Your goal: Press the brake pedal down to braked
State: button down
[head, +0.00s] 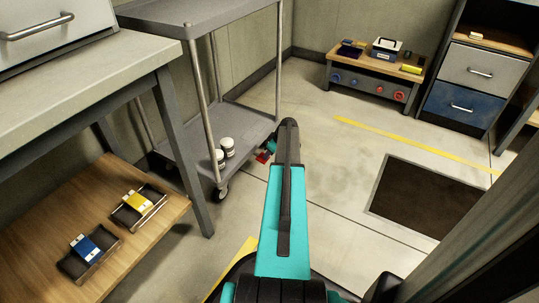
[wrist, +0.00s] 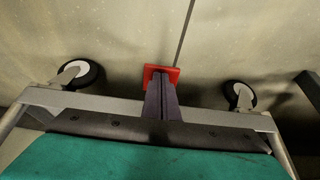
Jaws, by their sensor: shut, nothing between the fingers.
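The brake pedal is a small red plate low at the edge of the grey trolley (head: 240,120). In the head view the pedal (head: 262,157) shows just left of my arm's end, which partly hides it. In the wrist view the red pedal (wrist: 161,71) lies between two casters, just beyond the trolley's lower bar (wrist: 85,104). My gripper (wrist: 160,84) is shut and empty, its dark fingers together and overlapping the pedal in view. I cannot tell whether they touch it, or how far down the pedal is.
A workbench (head: 95,80) with a wooden lower shelf is at left. A low bench (head: 372,80) and a drawer cabinet (head: 470,75) stand at the back. A dark floor panel (head: 425,195) lies right; the floor between is clear.

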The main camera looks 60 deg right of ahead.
jog(key=shift+s+a+f+p, duration=0.1)
jog(key=shift+s+f+p, duration=0.05)
jog(key=shift+f+p, duration=0.6)
jog(key=shift+f, duration=0.1)
jog(key=s+f+p+v, duration=0.1)
jog(key=p+v, duration=0.4)
jog(key=v, duration=0.8)
jog(key=shift+s+r, duration=0.35)
jog(key=shift+s, duration=0.35)
